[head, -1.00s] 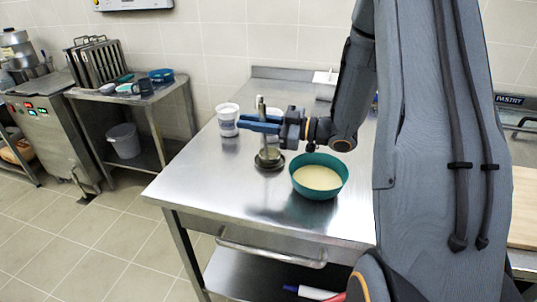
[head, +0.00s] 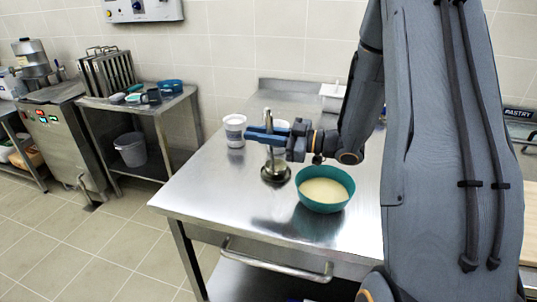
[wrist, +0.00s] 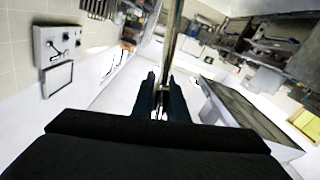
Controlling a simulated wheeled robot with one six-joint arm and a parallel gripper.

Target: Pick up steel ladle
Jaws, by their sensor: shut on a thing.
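The steel ladle (head: 277,161) is upright on the steel table, with its round end low beside the teal bowl. I cannot tell whether that end touches the tabletop. My gripper (head: 265,133) is shut on its handle near the top, with blue fingers reaching in from the right. In the wrist view the shiny ladle handle (wrist: 173,40) runs up from between the dark fingertips of my gripper (wrist: 161,92). The gripped part is partly hidden by the fingers.
The teal bowl (head: 325,202) of pale contents stands close to the right of the ladle. A white tub (head: 234,130) stands behind left. The steel table (head: 215,195) is clear at front left. A side table (head: 160,104) with pans stands further left.

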